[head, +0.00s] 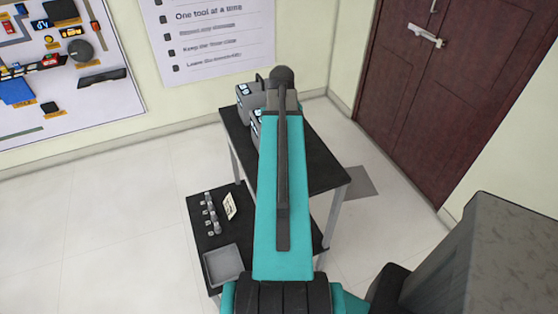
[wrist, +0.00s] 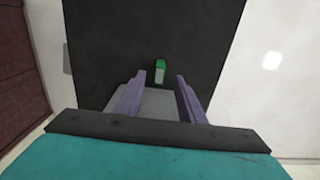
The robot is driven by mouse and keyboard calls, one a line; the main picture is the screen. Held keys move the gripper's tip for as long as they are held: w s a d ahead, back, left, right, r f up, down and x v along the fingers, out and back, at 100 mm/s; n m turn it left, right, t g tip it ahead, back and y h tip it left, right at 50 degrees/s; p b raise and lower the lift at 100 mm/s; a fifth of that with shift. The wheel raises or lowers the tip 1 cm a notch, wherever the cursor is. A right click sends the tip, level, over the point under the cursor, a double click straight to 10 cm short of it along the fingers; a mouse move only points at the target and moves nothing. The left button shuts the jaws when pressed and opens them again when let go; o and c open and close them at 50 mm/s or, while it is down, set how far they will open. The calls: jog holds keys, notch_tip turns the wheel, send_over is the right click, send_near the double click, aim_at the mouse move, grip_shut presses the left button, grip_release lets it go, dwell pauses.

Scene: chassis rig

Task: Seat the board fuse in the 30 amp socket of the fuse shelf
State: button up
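In the wrist view, a small green and pale grey piece (wrist: 160,71), which looks like the board fuse, is on a black surface. My gripper (wrist: 160,78) has its two purple fingers spread apart, with the piece showing between and just beyond their tips. I cannot tell how far above the surface the fingers are. In the head view, my teal arm hides the gripper and the piece. A row of several small grey sockets (head: 211,214) with white tags stands on a low black shelf (head: 199,237). The tags are too small to read.
A black-topped table (head: 320,165) stands under my arm, with grey devices (head: 246,98) at its back left. A grey tray (head: 224,264) and a pale card (head: 230,206) are on the low shelf. A grey block (head: 485,265) fills the lower right. Floor at left is clear.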

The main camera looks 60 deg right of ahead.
jog(key=shift+f, duration=0.1)
dwell(0.3)
jog(key=shift+w+f+b, duration=0.1)
jog(key=shift+f+b, duration=2.05)
jog(key=shift+f, duration=0.4)
grip_shut()
